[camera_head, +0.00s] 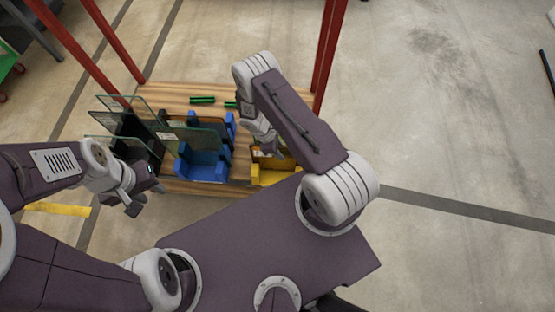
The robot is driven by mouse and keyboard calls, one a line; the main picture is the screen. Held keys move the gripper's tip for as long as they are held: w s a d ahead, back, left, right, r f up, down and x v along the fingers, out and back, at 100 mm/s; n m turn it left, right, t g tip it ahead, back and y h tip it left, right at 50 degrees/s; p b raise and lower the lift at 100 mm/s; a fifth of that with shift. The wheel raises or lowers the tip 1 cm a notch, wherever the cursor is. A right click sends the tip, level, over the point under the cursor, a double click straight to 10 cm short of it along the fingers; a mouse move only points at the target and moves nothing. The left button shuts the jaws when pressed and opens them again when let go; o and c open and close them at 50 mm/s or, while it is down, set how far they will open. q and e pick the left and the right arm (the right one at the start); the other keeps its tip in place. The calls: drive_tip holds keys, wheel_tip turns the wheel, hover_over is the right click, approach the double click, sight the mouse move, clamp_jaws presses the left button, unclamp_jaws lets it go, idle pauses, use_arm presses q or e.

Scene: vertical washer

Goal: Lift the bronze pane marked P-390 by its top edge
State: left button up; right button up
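Several upright glass panes (118,103) stand at the left of the wooden table, some with small pale labels. A tinted pane (190,136) stands at the blue holder (205,168). A brownish pane (288,142) shows at the yellow holder (275,177), partly hidden behind my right arm. I cannot read P-390 on any pane. My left gripper (134,202) is in front of the left panes, apart from them, with nothing visible in it. My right gripper (271,148) points down over the yellow holder, close to the brownish pane; I cannot tell if it touches.
The wooden table (160,95) stands between red posts (327,45). Green bars (202,100) lie at its back. A black rack (130,128) is among the left panes. Open concrete floor (440,120) lies to the right.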

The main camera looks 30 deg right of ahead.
drive_tip(key=shift+f, duration=0.15)
clamp_jaws()
idle(1.5)
